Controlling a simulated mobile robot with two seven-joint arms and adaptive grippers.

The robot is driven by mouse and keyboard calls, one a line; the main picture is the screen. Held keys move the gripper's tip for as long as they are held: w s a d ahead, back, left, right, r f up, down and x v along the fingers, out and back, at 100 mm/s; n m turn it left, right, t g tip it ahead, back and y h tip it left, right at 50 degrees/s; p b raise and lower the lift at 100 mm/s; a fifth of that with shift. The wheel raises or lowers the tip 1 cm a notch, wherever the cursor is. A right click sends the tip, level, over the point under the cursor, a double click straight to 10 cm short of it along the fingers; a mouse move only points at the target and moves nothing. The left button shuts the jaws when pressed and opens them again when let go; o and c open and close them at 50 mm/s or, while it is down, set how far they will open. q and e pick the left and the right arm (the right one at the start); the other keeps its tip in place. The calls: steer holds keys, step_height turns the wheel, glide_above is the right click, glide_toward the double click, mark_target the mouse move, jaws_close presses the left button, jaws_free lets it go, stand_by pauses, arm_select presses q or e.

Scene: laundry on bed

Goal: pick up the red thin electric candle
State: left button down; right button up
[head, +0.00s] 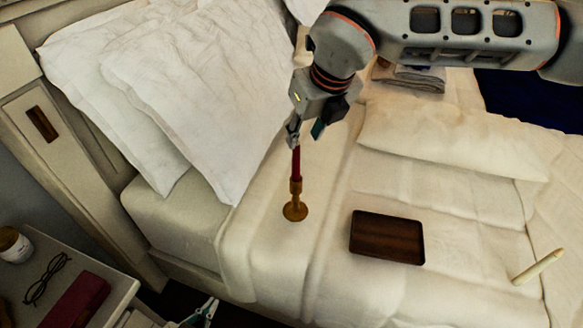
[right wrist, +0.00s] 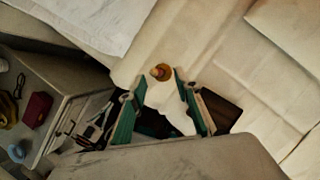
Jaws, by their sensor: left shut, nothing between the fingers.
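The red thin candle (head: 296,160) stands upright in a gold holder (head: 295,211) on the bed. In the right wrist view I look down on the candle (right wrist: 161,72), near the space between the fingertips. My right gripper (head: 306,130) points down at the candle's top, which it partly hides in the head view. Its teal fingers (right wrist: 160,85) are spread apart; I cannot tell whether one touches the candle. My left gripper (head: 208,309) is shut and empty at the bottom edge of the head view, low beside the bed, away from the candle.
A dark wooden tray (head: 387,238) lies right of the candle, and a pale candle (head: 538,266) lies farther right. White pillows (head: 190,85) are at the left. A nightstand (head: 110,277) holds glasses (head: 47,279), a red case (head: 78,302) and a jar (head: 14,245). Bedding around the holder is clear.

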mark_target(298, 146)
steer(key=x, duration=0.4)
steer(key=s+x, duration=0.1)
steer(key=x, duration=0.1)
steer(key=shift+a+f+b, duration=0.1)
steer(key=shift+a+b, duration=0.2)
steer(key=shift+w+a+f, duration=0.1)
steer(key=shift+w+f, duration=0.15)
steer(key=shift+f, duration=0.1)
steer(key=shift+r, duration=0.1)
jaws_close()
